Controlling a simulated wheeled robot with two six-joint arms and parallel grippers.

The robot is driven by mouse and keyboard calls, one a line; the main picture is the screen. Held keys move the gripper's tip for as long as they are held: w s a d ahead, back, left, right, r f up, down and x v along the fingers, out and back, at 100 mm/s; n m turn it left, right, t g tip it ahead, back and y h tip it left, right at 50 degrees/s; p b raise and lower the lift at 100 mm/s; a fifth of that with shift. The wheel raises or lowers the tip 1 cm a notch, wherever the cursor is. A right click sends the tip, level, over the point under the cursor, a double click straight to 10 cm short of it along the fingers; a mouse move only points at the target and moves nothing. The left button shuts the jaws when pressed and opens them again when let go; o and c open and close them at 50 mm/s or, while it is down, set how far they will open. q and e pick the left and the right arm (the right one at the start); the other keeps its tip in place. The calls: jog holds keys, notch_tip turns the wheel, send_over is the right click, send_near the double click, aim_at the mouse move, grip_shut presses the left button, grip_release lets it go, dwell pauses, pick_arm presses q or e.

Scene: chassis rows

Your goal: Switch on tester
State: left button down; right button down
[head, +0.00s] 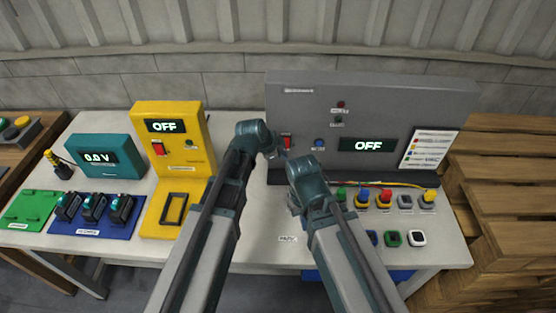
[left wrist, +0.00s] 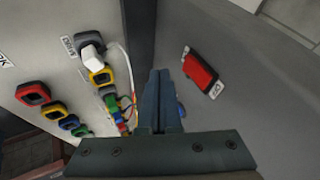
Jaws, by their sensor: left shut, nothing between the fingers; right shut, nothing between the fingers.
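The large grey tester panel (head: 380,105) stands at the back of the table, and its display (head: 367,145) reads OFF. A red rocker switch (head: 287,142) is on its left part. In the left wrist view the same red switch (left wrist: 201,70) sits on the grey face, right of my fingertips. My left gripper (head: 281,154) is shut and empty, close to the panel just below the switch; its fingers (left wrist: 161,80) show together in the wrist view. Whether they touch the panel I cannot tell. My right gripper (head: 292,207) is shut and empty, lower, over the table and partly hidden by its arm.
A yellow unit (head: 187,117) with an OFF display and its own red switch stands left of my left arm. A teal meter (head: 104,157) reads 0.0 V. Several coloured parts stand on the table right of my right arm. Wooden pallets (head: 510,170) are at the right.

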pick_arm(q)
jog(key=shift+w, duration=1.5)
jog(key=shift+f, duration=0.1)
jog(key=shift+w, duration=0.25)
